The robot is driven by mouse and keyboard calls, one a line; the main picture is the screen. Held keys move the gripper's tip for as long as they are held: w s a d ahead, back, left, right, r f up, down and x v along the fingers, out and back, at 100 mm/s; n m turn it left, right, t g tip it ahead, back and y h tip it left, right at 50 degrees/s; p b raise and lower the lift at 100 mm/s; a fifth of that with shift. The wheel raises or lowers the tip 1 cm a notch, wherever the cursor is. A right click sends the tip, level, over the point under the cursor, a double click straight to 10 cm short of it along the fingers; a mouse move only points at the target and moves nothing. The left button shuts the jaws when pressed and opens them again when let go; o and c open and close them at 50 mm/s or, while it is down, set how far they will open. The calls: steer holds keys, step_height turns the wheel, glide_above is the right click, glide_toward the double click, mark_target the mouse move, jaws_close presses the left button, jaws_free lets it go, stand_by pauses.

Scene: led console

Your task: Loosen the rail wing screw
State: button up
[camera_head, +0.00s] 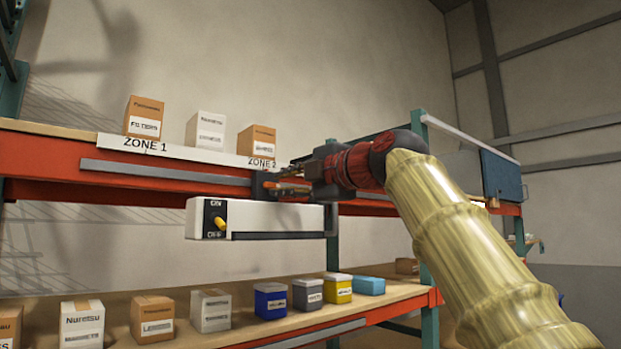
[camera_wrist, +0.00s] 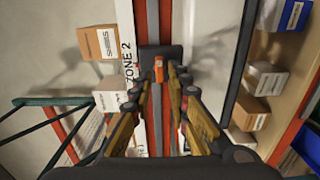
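The orange wing screw (camera_wrist: 158,70) stands on a dark clamp block (camera_wrist: 160,60) on the shelf's rail in the wrist view. My gripper (camera_wrist: 161,82) is open, its two yellowish fingers on either side of the screw's line. Gaps show between the screw and both fingers; I cannot tell how far the tips reach past it. In the head view my gripper (camera_head: 284,186) points left at the clamp block (camera_head: 262,186), and the screw is hard to separate from the fingers. A white console (camera_head: 275,216) with a yellow switch (camera_head: 220,223) hangs below the rail.
The grey rail (camera_head: 165,174) runs along the red shelf beam (camera_head: 60,165). Above are several boxes, including a FILTERS box (camera_head: 144,117). A lower shelf (camera_head: 400,291) holds several cartons and coloured bins. A blue-fronted cabinet (camera_head: 501,176) is at the right.

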steer(key=v, duration=0.8)
steer(key=shift+s+d, duration=0.25)
